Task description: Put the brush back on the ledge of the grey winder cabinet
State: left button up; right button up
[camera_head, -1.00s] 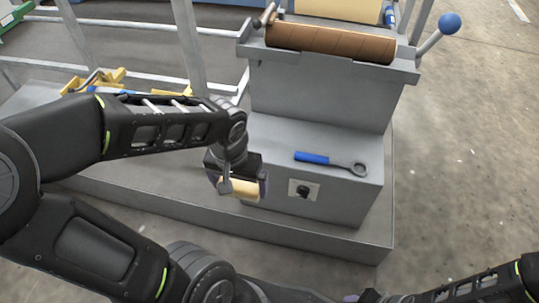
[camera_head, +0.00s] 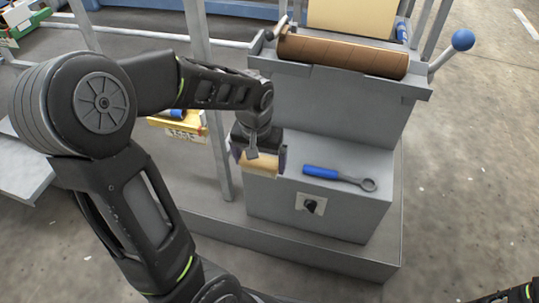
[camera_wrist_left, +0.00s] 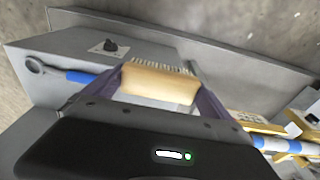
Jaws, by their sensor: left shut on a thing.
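The brush (camera_head: 262,164), with a pale wooden back, is held in my left gripper (camera_head: 258,158). In the left wrist view the brush (camera_wrist_left: 158,86) sits between the two fingers, its pale bristles on the side away from the palm. The grey winder cabinet (camera_head: 322,222) has a flat ledge (camera_head: 352,165) at the front. The gripper and brush are at the left front edge of the ledge; I cannot tell whether the brush touches it. Only the arm of my right side shows at the lower right corner; its gripper is out of view.
A blue-handled ring wrench (camera_head: 338,178) lies on the ledge, right of the brush. A black knob (camera_head: 311,205) is on the cabinet front. A brown roll (camera_head: 342,53) lies above, with a blue ball lever (camera_head: 463,40) to its right. A grey post (camera_head: 205,100) stands left of the gripper.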

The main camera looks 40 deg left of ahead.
pick_arm(q)
jog(key=w+a, duration=0.1)
jog(key=w, duration=0.1)
jog(key=w+f+b, duration=0.1)
jog(key=w, duration=0.2)
jog(key=w+a, duration=0.1)
jog(key=w, duration=0.2)
jog(key=shift+a+f, duration=0.2)
jog(key=shift+a, duration=0.15)
jog(key=shift+s+f, duration=0.1)
jog(key=shift+f, duration=0.2)
jog(key=shift+w+f+b, duration=0.2)
jog(key=shift+f+b, duration=1.1)
jog(key=shift+f, duration=1.2)
